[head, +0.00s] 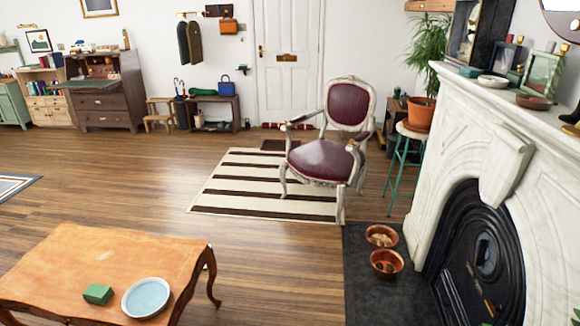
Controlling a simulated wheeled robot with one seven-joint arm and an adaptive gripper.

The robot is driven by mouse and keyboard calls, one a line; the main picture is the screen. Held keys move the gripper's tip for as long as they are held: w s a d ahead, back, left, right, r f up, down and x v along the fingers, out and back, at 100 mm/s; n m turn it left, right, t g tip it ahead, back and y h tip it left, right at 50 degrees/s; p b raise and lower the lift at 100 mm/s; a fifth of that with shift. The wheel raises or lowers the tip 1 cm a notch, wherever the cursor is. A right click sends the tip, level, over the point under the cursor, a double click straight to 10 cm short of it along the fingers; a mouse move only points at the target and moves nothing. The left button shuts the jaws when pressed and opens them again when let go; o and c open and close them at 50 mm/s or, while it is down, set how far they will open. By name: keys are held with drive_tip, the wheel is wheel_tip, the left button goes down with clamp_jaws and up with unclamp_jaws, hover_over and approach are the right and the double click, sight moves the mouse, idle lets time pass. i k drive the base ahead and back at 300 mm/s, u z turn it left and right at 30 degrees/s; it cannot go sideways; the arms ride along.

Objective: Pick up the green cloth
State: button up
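Two green things could be the cloth, and I cannot tell which from here. A small green block-shaped thing (97,294), perhaps folded, lies on the orange-brown wooden table (110,252) at the lower left, just left of a pale blue plate (146,297). A darker green, soft-looking bundle (202,91) lies on top of the low dark shoe bench (218,109) by the far wall, left of a blue bag (227,86). My gripper is not in view.
A red-seated armchair (322,160) stands on a striped rug (240,188) in the middle. The marble fireplace (480,130) fills the right, with copper pots (386,263) on its dark hearth (375,300). Wooden floor (120,180) is clear at left centre.

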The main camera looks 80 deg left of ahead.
sight(95, 294)
drive_tip(key=u, duration=0.05)
drive_tip(key=k, duration=0.35)
drive_tip(key=u, duration=4.05)
